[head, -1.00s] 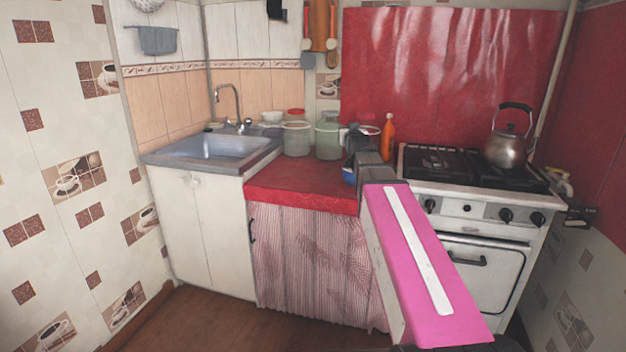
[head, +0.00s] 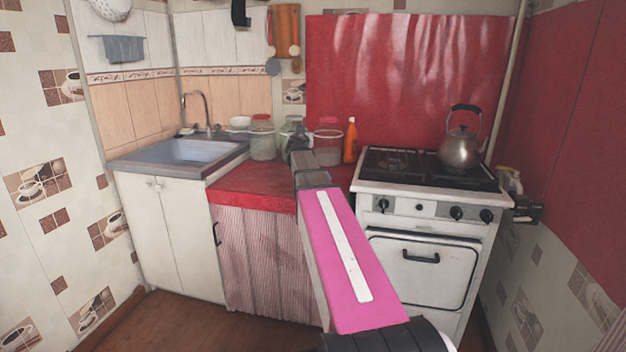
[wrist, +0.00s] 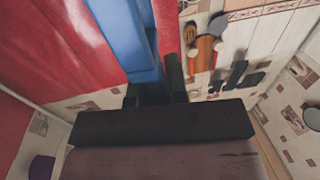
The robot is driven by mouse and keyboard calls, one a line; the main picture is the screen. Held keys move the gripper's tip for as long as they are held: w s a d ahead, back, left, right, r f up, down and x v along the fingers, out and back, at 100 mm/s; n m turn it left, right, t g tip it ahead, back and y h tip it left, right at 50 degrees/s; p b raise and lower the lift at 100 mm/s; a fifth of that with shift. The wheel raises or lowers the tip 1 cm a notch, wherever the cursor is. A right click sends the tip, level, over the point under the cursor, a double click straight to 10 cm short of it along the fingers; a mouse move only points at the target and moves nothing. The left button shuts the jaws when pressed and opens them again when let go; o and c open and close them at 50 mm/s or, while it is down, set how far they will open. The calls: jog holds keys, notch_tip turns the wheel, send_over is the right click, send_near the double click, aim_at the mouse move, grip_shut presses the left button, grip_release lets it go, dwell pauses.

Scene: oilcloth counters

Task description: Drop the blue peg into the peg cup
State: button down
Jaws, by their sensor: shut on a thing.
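The blue peg (wrist: 122,38) fills the upper middle of the wrist view, long and bright blue. My gripper (wrist: 155,88) is shut on it, its dark fingers at the peg's near end. In the head view my gripper (head: 299,146) is over the back of the red counter, mostly hidden by my pink arm, and the peg is hidden there. I cannot make out the peg cup for certain in either view. A purple thing (wrist: 42,168) shows at the lower left of the wrist view, cut by my wrist; I cannot tell what it is.
Jars (head: 263,142) and an orange bottle (head: 351,140) stand along the back of the red counter (head: 250,190). The sink (head: 180,152) is to the left. The stove (head: 430,190) with a kettle (head: 460,148) is to the right. The counter's front left looks clear.

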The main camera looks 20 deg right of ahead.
jog(key=d+r+m+g+h, duration=0.1)
jog(key=d+m+h, duration=0.1)
jog(key=d, duration=0.4)
notch_tip(320, 180, down, 6)
jog(key=shift+w+d, duration=0.1)
dwell(0.3)
jog(key=c, duration=1.1)
grip_release()
jog(key=v, duration=1)
jog(key=shift+s+a, duration=0.2)
jog(key=shift+a, duration=0.2)
